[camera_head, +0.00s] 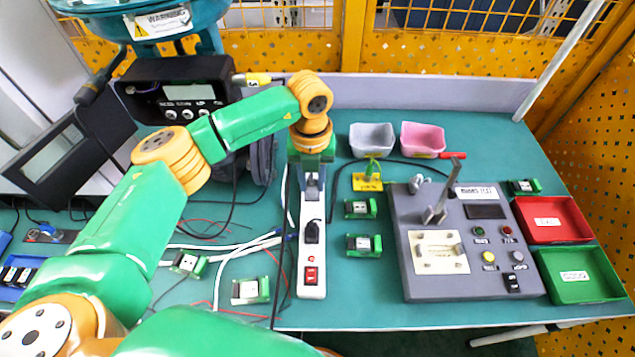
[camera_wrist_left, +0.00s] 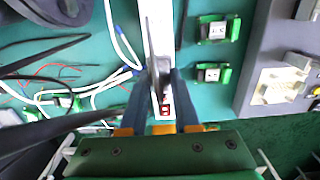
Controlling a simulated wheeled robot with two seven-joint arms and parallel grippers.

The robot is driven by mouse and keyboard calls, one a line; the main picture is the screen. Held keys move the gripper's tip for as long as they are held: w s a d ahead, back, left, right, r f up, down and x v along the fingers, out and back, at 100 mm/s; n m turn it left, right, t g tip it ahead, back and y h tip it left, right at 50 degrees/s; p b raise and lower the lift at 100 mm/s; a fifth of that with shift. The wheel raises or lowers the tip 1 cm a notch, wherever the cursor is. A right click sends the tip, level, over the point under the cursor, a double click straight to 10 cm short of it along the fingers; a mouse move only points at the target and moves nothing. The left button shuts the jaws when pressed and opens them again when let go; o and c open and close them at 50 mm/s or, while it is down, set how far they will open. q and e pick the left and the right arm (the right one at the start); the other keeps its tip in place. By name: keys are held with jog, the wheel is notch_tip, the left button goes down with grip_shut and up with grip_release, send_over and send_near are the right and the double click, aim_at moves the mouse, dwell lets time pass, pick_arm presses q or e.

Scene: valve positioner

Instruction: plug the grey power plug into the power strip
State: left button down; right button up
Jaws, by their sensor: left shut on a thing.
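The white power strip (camera_head: 311,262) lies lengthwise on the green table, with a red switch at its near end. A black plug (camera_head: 312,232) sits in its middle part. My left gripper (camera_head: 312,178) is over the far part of the strip, pointing down. It is shut on the grey power plug, which shows between the fingers as a grey shape in the left wrist view (camera_wrist_left: 160,72). The fingers and plug hide part of the strip, and I cannot tell whether the plug's pins are in a socket. The strip also shows in the left wrist view (camera_wrist_left: 166,103). My right gripper is not in view.
A grey control box (camera_head: 465,275) with a lever stands to the right. Small green modules (camera_head: 362,245) lie between it and the strip. Grey (camera_head: 371,139) and pink (camera_head: 422,139) bins stand behind. White and black cables run left of the strip.

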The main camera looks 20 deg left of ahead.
pick_arm(q)
notch_tip(320, 180, down, 7)
jog(key=b, duration=0.5)
jog(key=shift+a, duration=0.1)
jog(key=shift+f, duration=0.2)
jog(key=shift+f+b, duration=0.1)
jog(key=shift+b, duration=0.2)
dwell(0.6)
jog(key=shift+f+b, duration=0.4)
jog(key=shift+b, duration=0.1)
dwell(0.9)
jog(key=c, duration=0.6)
grip_release()
jog(key=shift+o, duration=0.4)
